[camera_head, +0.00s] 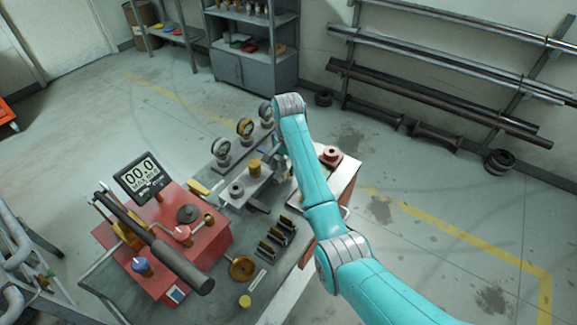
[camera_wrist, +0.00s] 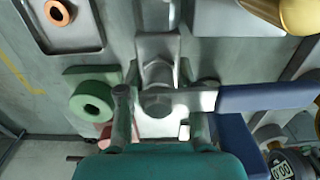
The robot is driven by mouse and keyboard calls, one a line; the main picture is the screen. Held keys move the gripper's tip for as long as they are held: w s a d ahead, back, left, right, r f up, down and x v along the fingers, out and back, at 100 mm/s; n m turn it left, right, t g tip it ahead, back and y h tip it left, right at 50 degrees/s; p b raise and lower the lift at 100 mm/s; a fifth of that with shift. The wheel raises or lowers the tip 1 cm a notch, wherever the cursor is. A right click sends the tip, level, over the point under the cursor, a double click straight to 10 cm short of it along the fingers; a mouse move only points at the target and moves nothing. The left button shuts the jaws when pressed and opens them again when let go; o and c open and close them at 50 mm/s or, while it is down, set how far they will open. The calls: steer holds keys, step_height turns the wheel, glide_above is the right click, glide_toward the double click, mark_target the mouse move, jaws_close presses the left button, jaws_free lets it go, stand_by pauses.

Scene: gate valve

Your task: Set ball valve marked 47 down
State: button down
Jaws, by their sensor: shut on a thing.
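In the wrist view a grey metal valve body with a hex nut (camera_wrist: 158,103) sits between the fingers of my gripper (camera_wrist: 163,92). A blue lever (camera_wrist: 265,98) extends to the right from beside the right finger. The gripper is shut on the valve's handle end, though the exact contact is partly hidden by the fingers. No number 47 is readable. In the head view my gripper (camera_head: 281,148) is at the bench, mostly hidden behind my teal arm, and the valve there is too small to make out.
A green ring-shaped part (camera_wrist: 92,104) lies left of the gripper. A copper ring (camera_wrist: 57,12) sits in a tray above it. Several gauges (camera_head: 245,128) stand along the bench's back. A red box (camera_head: 165,240) with a display is on the left.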

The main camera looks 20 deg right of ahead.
steer(key=shift+f, duration=0.75)
steer(key=c, duration=0.8)
jaws_free()
steer(key=shift+f, duration=0.1)
steer(key=shift+o, duration=0.2)
